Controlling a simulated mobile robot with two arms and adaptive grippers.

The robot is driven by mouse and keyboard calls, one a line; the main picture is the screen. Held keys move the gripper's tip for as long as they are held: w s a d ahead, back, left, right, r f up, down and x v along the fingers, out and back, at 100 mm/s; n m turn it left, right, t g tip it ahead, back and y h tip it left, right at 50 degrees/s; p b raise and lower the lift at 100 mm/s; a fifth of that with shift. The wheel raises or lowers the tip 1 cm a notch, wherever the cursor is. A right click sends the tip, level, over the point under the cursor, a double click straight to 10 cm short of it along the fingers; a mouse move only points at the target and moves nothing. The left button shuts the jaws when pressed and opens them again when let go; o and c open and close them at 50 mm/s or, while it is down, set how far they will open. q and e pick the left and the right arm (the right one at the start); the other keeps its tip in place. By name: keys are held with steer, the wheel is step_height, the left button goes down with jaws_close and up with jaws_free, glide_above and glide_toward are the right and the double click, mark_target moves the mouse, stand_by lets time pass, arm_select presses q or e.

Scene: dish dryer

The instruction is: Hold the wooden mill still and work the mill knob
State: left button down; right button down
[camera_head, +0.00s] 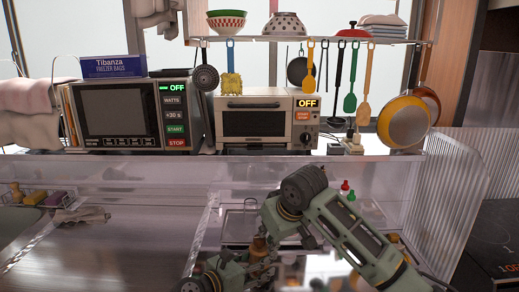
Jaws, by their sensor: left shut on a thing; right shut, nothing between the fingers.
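The wooden mill (258,243) shows only as a small brown part at the bottom middle of the head view; most of it is hidden by my grippers. My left gripper (255,270) reaches in from the lower left. It is shut on the mill, low down. My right gripper (266,250) comes in from the right and above. It is shut, with nothing between its fingers, close to the mill's top. I cannot tell whether it touches the mill knob, which I cannot make out separately.
A microwave (119,116) and a toaster oven (262,120) stand on the shelf behind. Utensils and pans hang from a rack (300,39) above. A sink (20,221) with a sponge lies at far left, a stove (497,235) at far right. The left counter (110,255) is mostly clear.

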steer(key=shift+w+a, duration=0.1)
steer(key=shift+a, duration=0.1)
steer(key=shift+s+a, duration=0.15)
steer(key=shift+s, duration=0.05)
stand_by(0.4)
steer(key=shift+s+a+f, duration=0.1)
steer(key=shift+s+a, duration=0.35)
steer(key=shift+a, duration=0.25)
steer(key=shift+a+f, duration=0.1)
steer(key=shift+s, duration=0.4)
step_height(320, 180, up, 6)
steer(key=shift+d+r, duration=0.2)
steer(key=shift+d, duration=0.1)
stand_by(0.3)
